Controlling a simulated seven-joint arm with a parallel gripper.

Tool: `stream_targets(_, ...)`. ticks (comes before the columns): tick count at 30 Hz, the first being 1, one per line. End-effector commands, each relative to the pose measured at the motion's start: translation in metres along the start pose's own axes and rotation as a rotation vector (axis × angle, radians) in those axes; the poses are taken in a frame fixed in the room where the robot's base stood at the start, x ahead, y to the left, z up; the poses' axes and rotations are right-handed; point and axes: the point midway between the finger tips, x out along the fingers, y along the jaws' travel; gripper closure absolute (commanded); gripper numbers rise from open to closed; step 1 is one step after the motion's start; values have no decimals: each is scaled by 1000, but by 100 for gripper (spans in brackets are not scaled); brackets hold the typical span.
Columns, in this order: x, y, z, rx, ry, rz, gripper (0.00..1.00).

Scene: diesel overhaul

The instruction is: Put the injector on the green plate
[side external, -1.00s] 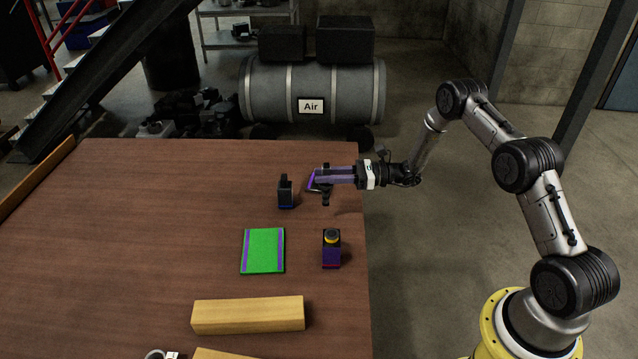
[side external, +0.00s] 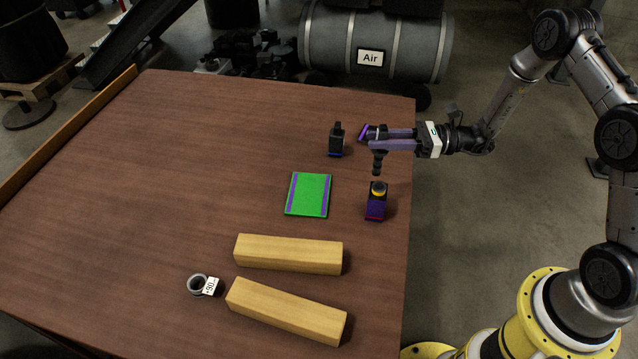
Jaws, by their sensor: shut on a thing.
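The injector (side external: 377,162) is a slim dark part. It hangs roughly upright from the fingertips of my gripper (side external: 376,141), which is shut on it. My gripper reaches in from the right with purple-grey fingers. The injector's lower end appears just behind and above a purple and black block with a yellow ring; its exact height is hard to tell. The green plate (side external: 310,195), with purple strips along two sides, lies flat on the table, in front and to the left of my gripper. Its top is bare.
The purple block (side external: 376,206) stands right of the plate. A purple-edged black piece (side external: 363,131) lies behind my gripper. Two wooden bars (side external: 288,254) and a tagged ring (side external: 197,285) lie in front. The table's left is clear.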

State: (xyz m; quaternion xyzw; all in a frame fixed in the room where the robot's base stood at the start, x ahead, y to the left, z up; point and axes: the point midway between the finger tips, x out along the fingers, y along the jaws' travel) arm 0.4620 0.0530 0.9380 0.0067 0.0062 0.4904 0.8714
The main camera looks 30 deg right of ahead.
Motion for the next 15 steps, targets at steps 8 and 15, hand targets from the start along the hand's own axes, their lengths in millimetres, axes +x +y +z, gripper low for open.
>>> stream_targets(8, 54, 42, 6, -19, -4, 142, 100)
stream_targets(15, 83, 24, -9, -20, -5, 157, 100)
